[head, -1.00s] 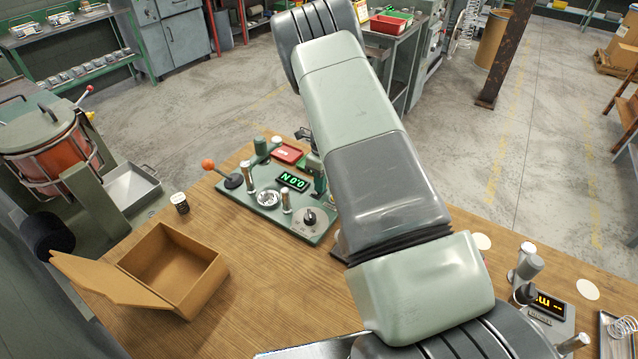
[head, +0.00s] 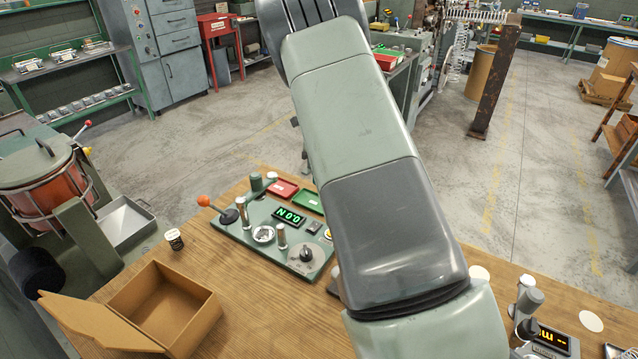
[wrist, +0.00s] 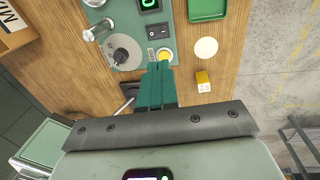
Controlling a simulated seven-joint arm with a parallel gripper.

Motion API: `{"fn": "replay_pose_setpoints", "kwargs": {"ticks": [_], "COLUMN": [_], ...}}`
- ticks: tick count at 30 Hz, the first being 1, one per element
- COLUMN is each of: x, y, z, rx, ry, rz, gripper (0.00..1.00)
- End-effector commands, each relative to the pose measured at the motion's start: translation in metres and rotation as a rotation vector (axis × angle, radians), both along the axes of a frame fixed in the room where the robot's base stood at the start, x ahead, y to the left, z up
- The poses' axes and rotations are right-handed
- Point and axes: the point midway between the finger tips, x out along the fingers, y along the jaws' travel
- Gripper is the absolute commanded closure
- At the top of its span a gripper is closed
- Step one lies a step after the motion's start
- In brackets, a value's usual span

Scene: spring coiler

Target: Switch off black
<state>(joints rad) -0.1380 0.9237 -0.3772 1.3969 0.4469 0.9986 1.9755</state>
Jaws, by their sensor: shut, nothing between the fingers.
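The control panel (head: 234,228) is a grey-green plate on the wooden table. A small black rocker switch (head: 314,228) sits on it, right of the green-lit display (head: 289,215). In the wrist view the black switch (wrist: 158,32) lies just above a yellow button (wrist: 165,55); which way the rocker is tipped I cannot tell. My gripper (wrist: 159,65) has its teal fingers together and empty. In that view the fingertips are at the lower edge of the yellow button, below the switch; contact is unclear. My arm hides the gripper in the head view.
A grey dial with a black knob (wrist: 122,54) is left of the fingers. An orange-knobbed lever (head: 204,201), metal posts, a red tray (head: 283,189) and a green tray (head: 308,201) are close by. An open cardboard box (head: 160,310) stands front left.

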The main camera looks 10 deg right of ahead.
Motion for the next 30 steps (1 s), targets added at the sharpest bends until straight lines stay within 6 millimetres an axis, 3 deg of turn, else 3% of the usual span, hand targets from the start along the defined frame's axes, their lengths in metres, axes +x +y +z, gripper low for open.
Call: {"fn": "replay_pose_setpoints", "kwargs": {"ticks": [21, 26, 30], "x": [-0.009, -0.011, -0.013], "y": [0.012, 0.013, 0.015], "z": [0.001, -0.015, -0.042], "rx": [0.004, 0.003, 0.003], "ry": [0.006, 0.010, 0.010], "rz": [0.001, 0.002, 0.001], "gripper": [1.00, 1.00, 1.00]}}
